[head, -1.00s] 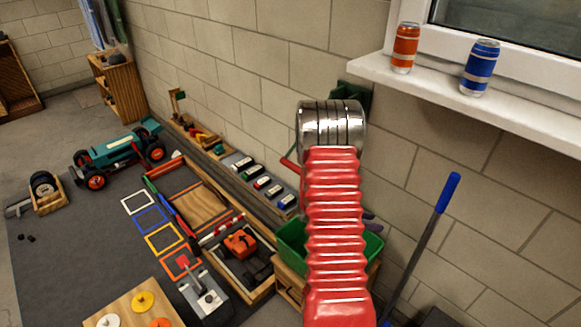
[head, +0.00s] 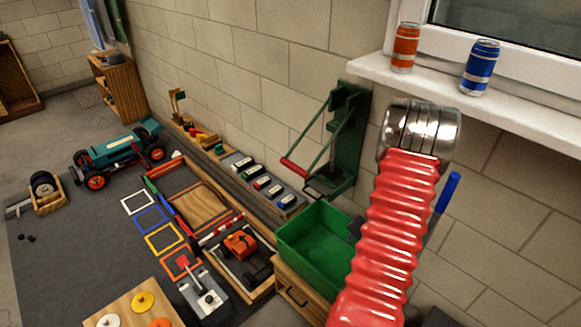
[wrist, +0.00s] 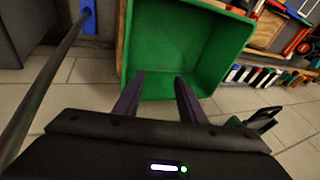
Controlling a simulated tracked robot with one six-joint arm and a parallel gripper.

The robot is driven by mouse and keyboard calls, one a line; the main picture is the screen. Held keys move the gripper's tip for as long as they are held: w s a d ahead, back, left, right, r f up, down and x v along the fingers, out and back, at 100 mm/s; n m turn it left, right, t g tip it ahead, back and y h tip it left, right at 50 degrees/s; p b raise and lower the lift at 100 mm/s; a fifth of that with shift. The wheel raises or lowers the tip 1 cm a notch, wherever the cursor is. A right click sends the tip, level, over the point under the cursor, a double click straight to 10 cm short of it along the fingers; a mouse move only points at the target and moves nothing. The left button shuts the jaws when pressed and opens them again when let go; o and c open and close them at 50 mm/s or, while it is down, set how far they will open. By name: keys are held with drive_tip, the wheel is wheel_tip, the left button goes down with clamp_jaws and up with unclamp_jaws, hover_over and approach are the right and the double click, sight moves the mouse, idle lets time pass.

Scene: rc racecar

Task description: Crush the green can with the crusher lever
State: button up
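The dark green can crusher (head: 346,145) is mounted on the wall, with its lever slanting down and left to a red grip (head: 294,168). I cannot make out a green can in either view. My gripper (wrist: 160,76) is open and empty in the wrist view, its two dark fingers apart over the green bin. In the head view my red arm hides most of the gripper. The gripper is to the right of the crusher and apart from the red grip.
The green bin (head: 312,243) stands empty on a wooden cabinet (head: 296,293) below the crusher. An orange can (head: 405,48) and a blue can (head: 480,68) stand on the windowsill (head: 520,112).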

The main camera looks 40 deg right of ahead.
drive_tip(key=w+a+r+n+t+y, duration=0.2)
drive_tip(key=w+a+r+n+t, duration=0.3)
drive_tip(key=w+r+t, duration=0.5)
drive_tip(key=n+t+y, duration=0.1)
drive_tip(key=n+t, duration=0.3)
drive_tip(key=n, duration=0.3)
approach(291, 166)
drive_tip(key=s+d, duration=0.1)
drive_tip(key=s, duration=0.2)
drive_tip(key=shift+w+f, duration=0.15)
drive_tip(key=shift+f, duration=0.3)
drive_tip(key=w, duration=1.3)
drive_tip(key=shift+w+a, duration=0.3)
drive_tip(key=shift+w, duration=0.1)
drive_tip(key=shift+c, duration=0.3)
clamp_jaws()
